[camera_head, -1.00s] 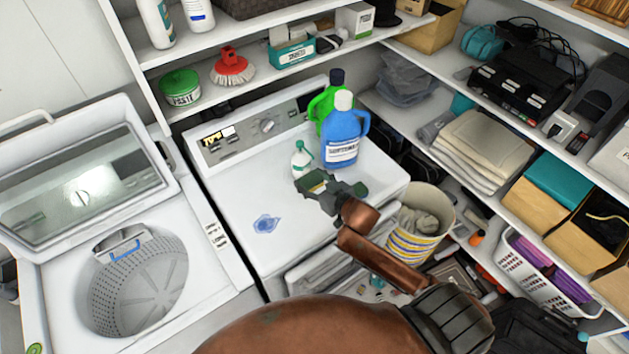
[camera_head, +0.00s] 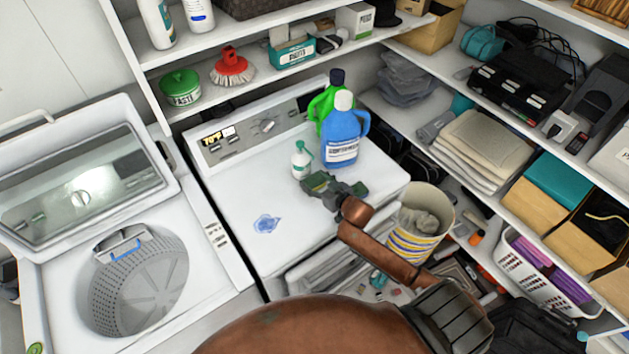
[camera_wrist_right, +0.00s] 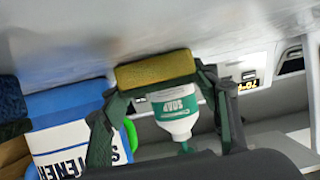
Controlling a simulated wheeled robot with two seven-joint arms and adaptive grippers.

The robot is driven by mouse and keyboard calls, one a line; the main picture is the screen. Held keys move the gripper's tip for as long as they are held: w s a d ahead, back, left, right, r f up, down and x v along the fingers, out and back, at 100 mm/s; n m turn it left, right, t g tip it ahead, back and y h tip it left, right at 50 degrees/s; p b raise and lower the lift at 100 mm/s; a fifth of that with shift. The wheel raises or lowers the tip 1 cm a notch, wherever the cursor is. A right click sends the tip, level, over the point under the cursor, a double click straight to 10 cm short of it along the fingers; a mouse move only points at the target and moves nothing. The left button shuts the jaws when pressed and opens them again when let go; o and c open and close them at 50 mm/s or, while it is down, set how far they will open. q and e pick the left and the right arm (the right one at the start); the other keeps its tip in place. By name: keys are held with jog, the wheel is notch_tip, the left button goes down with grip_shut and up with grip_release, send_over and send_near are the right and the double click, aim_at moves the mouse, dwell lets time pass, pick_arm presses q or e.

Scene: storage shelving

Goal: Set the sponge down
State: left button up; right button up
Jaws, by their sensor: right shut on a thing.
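The sponge (camera_wrist_right: 155,68) is a yellow block between the two fingers of my right gripper (camera_wrist_right: 157,85) in the right wrist view. That gripper is shut on it. In the head view my right gripper (camera_head: 335,188) is over the white dryer top (camera_head: 225,185), just in front of a small white soap bottle (camera_head: 301,161). The sponge is low, close to the dryer top. I cannot tell whether it touches. The soap bottle also shows behind the sponge in the right wrist view (camera_wrist_right: 175,110), which looks upside down. My left gripper is not in view.
A blue softener bottle (camera_head: 341,140) and a green jug (camera_head: 322,105) stand behind the gripper. A blue spill (camera_head: 266,224) marks the dryer top, which is otherwise clear at left. An open washer (camera_head: 215,265) is at left, and a striped bin (camera_head: 420,240) at right.

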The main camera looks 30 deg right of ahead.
jog(key=o, duration=0.8)
jog(key=shift+f, duration=0.1)
jog(key=shift+c, duration=0.2)
jog(key=shift+s+r, duration=0.1)
jog(key=shift+r, duration=0.1)
jog(key=v, duration=1.1)
jog(key=shift+s+r, duration=0.1)
jog(key=shift+s, duration=0.3)
